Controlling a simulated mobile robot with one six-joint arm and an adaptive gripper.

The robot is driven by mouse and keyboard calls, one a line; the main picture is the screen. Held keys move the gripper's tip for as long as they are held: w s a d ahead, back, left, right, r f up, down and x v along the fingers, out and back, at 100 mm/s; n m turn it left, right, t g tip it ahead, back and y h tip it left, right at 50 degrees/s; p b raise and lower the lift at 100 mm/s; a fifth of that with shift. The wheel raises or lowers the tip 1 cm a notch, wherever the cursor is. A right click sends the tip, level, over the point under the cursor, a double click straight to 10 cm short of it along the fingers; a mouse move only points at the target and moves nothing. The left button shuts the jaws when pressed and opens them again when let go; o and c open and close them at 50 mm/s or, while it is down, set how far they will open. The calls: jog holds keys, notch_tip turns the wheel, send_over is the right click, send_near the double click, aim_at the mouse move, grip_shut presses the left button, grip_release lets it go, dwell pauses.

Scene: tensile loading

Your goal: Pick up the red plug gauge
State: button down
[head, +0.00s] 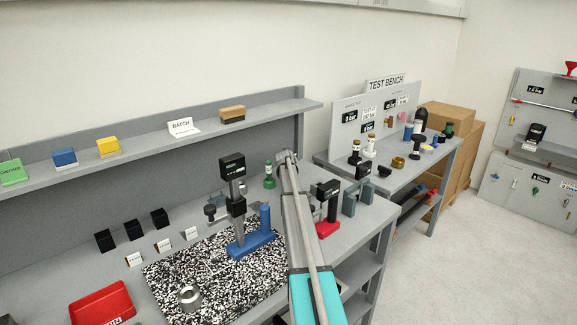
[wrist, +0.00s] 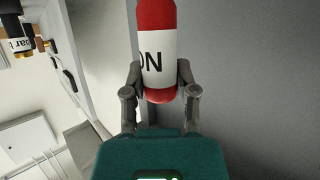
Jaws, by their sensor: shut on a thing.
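The red plug gauge (wrist: 158,14) shows in the wrist view as a red cylinder with a white label band and dark letters. My gripper (wrist: 160,68) is shut on it, one finger on each side of the lower part of the band. Its rounded red lower end shows between the fingers, and its top runs out of the picture. In the head view my arm reaches over the right part of the near bench; the gripper and the gauge cannot be made out there.
The near bench (head: 352,243) holds a blue-based stand (head: 250,244), a green piece (head: 269,178), a red-based device (head: 328,222), a speckled mat (head: 185,262), a metal ring (head: 190,297) and a red tray (head: 101,303). A shelf (head: 285,109) runs behind. A test bench (head: 440,158) stands to the right.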

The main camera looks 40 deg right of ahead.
jog(key=shift+r, duration=0.15)
notch_tip(320, 180, up, 2)
jog(key=shift+p, duration=1.2)
jog(key=s+a+r+p, duration=0.2)
jog(key=s+r+p, duration=0.8)
jog(key=s, duration=0.3)
jog(key=shift+s+a+r+p, duration=0.3)
jog(key=shift+s+a+r, duration=0.05)
jog(key=shift+s, duration=0.05)
jog(key=shift+r, duration=0.1)
